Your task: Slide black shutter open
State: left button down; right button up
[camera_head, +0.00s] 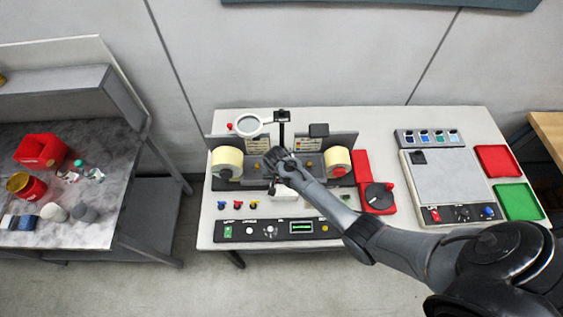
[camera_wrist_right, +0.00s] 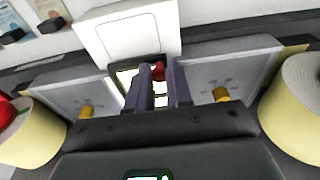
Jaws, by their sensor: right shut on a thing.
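My right gripper (camera_head: 279,163) reaches over the middle of the label rewinder (camera_head: 262,229), between its two label rolls. In the right wrist view, my right gripper (camera_wrist_right: 160,72) is shut on a small red knob (camera_wrist_right: 158,68), which shows between its fingertips. The knob sits at a dark-framed opening beside a white box (camera_wrist_right: 130,38). Bright white shows in the opening left of and between the fingers. The black shutter is mostly hidden behind the fingers, and I cannot tell how far open it is. My left gripper is in neither view.
Cream label rolls (camera_head: 227,162) and (camera_head: 337,160) flank the gripper. A round magnifier (camera_head: 248,125) stands behind it. A red unit with a dark dial (camera_head: 377,196) is right of the rewinder. Farther right are a grey panel (camera_head: 446,176) and red (camera_head: 498,161) and green trays (camera_head: 521,202).

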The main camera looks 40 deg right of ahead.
jog(key=shift+s+a+r+p, duration=0.1)
jog(key=shift+s+a+p, duration=1)
jog(key=shift+s+p, duration=0.3)
jog(key=shift+s+a+p, duration=0.3)
jog(key=shift+s+a, duration=0.25)
jog(key=o, duration=0.7)
jog(key=shift+r, duration=3.35)
jog(key=shift+s, duration=0.1)
